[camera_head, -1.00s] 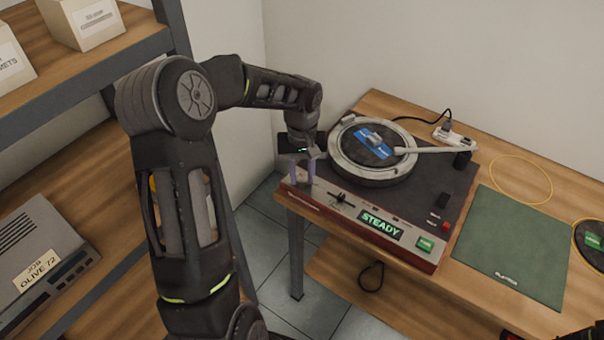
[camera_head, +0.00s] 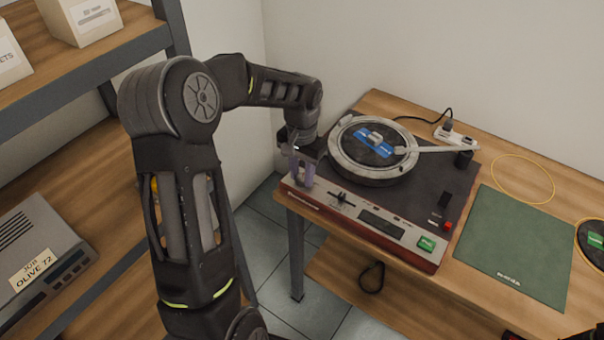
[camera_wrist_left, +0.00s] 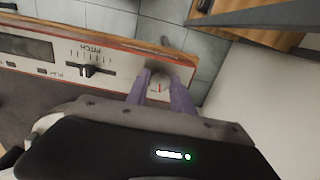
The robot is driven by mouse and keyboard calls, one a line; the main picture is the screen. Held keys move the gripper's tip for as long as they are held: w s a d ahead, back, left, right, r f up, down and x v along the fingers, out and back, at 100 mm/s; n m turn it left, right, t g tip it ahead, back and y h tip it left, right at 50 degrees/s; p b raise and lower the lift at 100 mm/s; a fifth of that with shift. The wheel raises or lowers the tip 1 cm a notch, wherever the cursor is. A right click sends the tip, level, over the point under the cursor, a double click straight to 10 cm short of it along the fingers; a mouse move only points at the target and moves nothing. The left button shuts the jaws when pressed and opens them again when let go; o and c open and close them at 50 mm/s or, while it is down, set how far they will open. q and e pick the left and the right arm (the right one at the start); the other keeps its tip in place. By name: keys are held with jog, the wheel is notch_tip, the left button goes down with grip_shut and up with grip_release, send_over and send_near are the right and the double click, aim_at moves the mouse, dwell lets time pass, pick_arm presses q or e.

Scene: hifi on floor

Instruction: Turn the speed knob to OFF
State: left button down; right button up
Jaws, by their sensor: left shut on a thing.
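The turntable (camera_head: 431,198) stands on the wooden table with a dark top and a silver front panel edged in red. Its display (camera_head: 382,223) is dark. My left gripper (camera_head: 302,180) is at the panel's left front corner with its purple fingers pointing down. In the left wrist view the fingers (camera_wrist_left: 161,92) are shut on the round speed knob (camera_wrist_left: 160,78), which is mostly hidden between them. A small red mark shows near the knob; its labels cannot be read. My right gripper does not clearly show.
The pitch slider (camera_head: 341,198) is just right of the fingers; it also shows in the left wrist view (camera_wrist_left: 88,71). The platter (camera_head: 373,149) and tonearm (camera_head: 433,150) are behind. A green mat (camera_head: 515,250) lies to the right. A shelf stands at left.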

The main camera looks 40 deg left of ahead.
aim_at(302, 177)
pick_arm(q)
jog(key=shift+m, duration=1.1)
jog(key=c, duration=1.1)
grip_release()
jog(key=shift+r, duration=0.1)
notch_tip(302, 177, up, 8)
jog(key=shift+f+b, duration=0.15)
jog(key=shift+b, duration=0.35)
